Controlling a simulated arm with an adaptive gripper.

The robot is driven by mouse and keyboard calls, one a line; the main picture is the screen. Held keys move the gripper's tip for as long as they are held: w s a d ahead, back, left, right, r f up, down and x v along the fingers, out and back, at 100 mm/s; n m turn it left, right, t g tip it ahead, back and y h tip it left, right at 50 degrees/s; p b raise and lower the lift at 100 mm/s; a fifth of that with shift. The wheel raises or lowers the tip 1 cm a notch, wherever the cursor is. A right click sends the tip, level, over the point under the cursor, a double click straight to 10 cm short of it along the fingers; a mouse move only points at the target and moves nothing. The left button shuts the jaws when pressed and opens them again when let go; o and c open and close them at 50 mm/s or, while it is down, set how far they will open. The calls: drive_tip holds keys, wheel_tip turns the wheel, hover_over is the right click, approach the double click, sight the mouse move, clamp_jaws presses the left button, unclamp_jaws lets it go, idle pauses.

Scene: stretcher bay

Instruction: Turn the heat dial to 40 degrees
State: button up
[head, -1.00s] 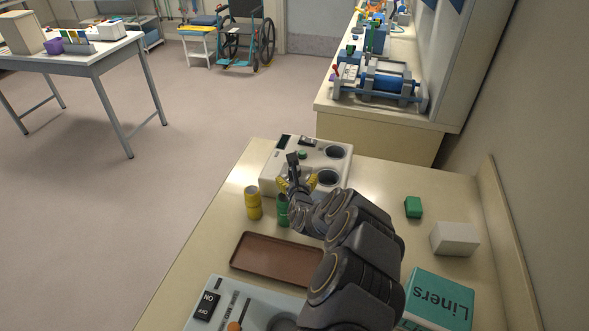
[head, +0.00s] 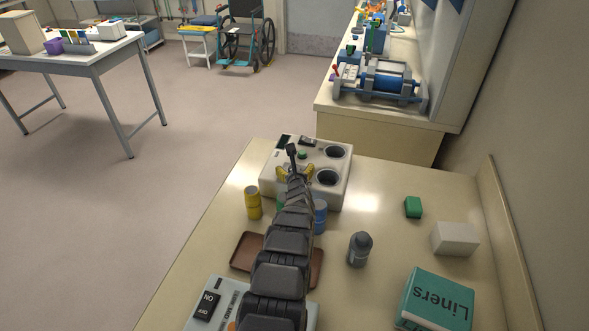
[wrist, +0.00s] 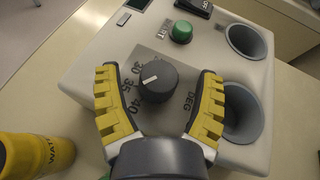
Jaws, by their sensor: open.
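The heat dial (wrist: 157,81) is a dark round knob with a white pointer line, on a grey plate marked 30, 35, 40 and DEG. Its pointer is turned left and slightly down, roughly toward 35; the exact reading is unclear. The dial sits on the white warmer unit (head: 338,196), which also shows in the wrist view (wrist: 190,65). My gripper (wrist: 160,72) is open, its yellow fingers on either side of the dial with visible gaps. In the head view my gripper (head: 296,171) is over the unit and the dial is hidden.
A yellow bottle (head: 253,203) and a blue bottle (head: 320,216) stand in front of the unit. A green button (wrist: 183,31) and two round wells (wrist: 245,42) are beside the dial. A grey bottle (head: 359,249) and brown tray (head: 246,250) are nearer. The right counter has free room.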

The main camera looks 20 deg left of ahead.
drive_tip(key=shift+w+a+f, duration=0.1)
drive_tip(key=shift+w+f, duration=0.05)
drive_tip(key=shift+w, duration=0.1)
drive_tip(key=shift+c, duration=0.5)
drive_tip(key=c, duration=1)
drive_tip(key=shift+f+n+y, duration=0.1)
drive_tip(key=shift+n+y, duration=0.2)
drive_tip(key=shift+s+n+g+y, duration=0.1)
drive_tip(key=shift+n+g+y, duration=0.3)
drive_tip(key=shift+y, duration=0.1)
drive_tip(key=shift+c, duration=0.2)
